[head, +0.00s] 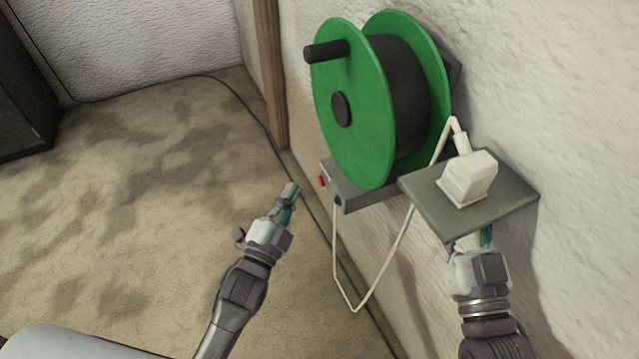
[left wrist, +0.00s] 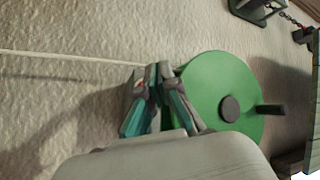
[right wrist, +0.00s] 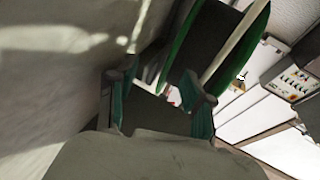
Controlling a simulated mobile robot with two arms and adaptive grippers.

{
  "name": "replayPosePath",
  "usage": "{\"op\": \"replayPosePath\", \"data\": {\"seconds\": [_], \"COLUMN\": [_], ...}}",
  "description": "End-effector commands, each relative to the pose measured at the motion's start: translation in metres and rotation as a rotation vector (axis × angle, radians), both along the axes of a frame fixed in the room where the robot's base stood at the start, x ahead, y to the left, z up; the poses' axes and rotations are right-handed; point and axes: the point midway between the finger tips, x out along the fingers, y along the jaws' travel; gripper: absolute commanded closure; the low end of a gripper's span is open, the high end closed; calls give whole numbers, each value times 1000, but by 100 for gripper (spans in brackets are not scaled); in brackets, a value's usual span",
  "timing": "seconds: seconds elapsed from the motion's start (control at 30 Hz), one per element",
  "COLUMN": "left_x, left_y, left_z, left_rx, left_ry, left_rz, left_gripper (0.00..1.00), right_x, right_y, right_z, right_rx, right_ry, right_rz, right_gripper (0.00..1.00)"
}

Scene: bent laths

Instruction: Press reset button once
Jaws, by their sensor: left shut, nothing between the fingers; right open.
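A small red button (head: 323,182) sits on the left end of a grey box (head: 365,192) below the green cable reel (head: 352,105). My left gripper (head: 289,192) is shut and empty, to the left of the button and apart from it in the head view. In the left wrist view its closed fingers (left wrist: 153,80) overlap the reel's edge, and the button does not show. My right gripper (head: 486,238) is mostly hidden under the grey shelf. In the right wrist view its fingers (right wrist: 160,92) are open, with a small red-and-white patch visible between them.
A white plug (head: 467,177) stands on the grey shelf (head: 430,205), its white cord (head: 382,275) hanging in a loop below the box. A wooden post (head: 271,75) stands along the wall. A dark cable runs along the floor.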

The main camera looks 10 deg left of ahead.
Motion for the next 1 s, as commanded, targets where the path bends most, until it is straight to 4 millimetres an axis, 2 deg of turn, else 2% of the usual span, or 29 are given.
{"op": "replayPosePath", "data": {"seconds": [0.1, 0.3, 1.0], "left_x": [8, 15, 16], "left_y": [-11, -22, -24], "left_z": [0, 0, 0], "left_rx": [-2, -1, 0], "left_ry": [0, 0, 1], "left_rz": [1, 0, -1], "left_gripper": [100, 100, 100], "right_x": [-1, -2, -2], "right_y": [0, 1, 0], "right_z": [5, 8, 9], "right_rx": [8, 13, 14], "right_ry": [-29, -48, -52], "right_rz": [2, 3, 2], "right_gripper": [48, 48, 48]}}
